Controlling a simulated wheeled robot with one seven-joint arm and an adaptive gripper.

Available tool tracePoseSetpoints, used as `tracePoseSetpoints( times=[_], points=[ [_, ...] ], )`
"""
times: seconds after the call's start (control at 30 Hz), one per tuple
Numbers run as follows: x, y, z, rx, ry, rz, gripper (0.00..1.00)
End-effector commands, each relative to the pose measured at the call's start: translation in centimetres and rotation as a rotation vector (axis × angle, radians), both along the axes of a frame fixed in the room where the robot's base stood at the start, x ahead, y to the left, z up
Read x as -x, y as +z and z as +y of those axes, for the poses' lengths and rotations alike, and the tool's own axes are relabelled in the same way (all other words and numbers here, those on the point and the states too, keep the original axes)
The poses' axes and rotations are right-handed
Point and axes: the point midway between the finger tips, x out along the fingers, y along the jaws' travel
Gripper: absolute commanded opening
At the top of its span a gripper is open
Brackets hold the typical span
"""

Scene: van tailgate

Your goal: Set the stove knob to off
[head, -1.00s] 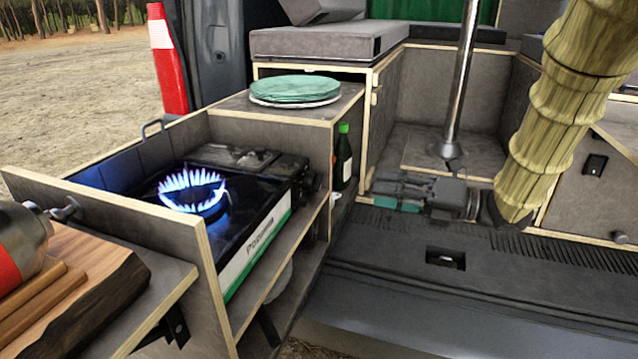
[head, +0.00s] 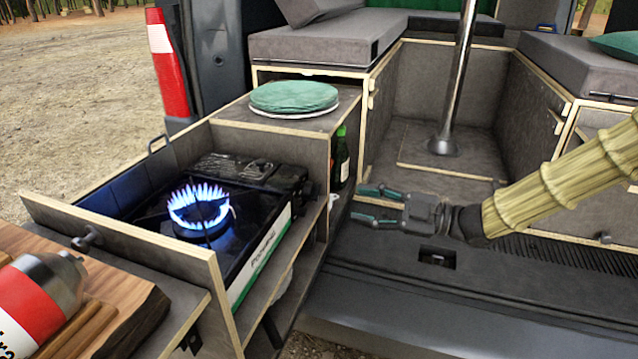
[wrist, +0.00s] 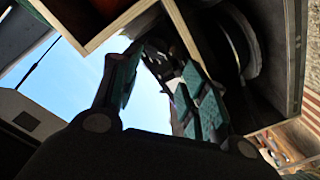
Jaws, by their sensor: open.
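The camp stove (head: 235,215) sits in the pulled-out drawer at the left in the head view, with a ring of blue flame (head: 200,207) burning on it. Its white and green front panel (head: 262,257) faces right, partly behind the drawer's wooden edge.
A wooden board (head: 125,300) with a red and white canister (head: 40,300) is at the lower left. A metal pole (head: 460,80) rises behind my gripper.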

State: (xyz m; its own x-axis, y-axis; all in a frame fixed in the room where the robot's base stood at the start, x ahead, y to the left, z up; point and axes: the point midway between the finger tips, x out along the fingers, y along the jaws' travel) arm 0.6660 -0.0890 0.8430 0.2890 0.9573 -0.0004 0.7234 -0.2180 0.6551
Motion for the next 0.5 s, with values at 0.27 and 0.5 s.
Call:
tracePoseSetpoints(
  times=[0.27,0.5],
  points=[
    [-0.2,0.9,0.0,-0.047,-0.009,0.146,0.44],
    [-0.8,0.7,1.9,-0.047,-0.008,0.151,0.44]
  ],
)
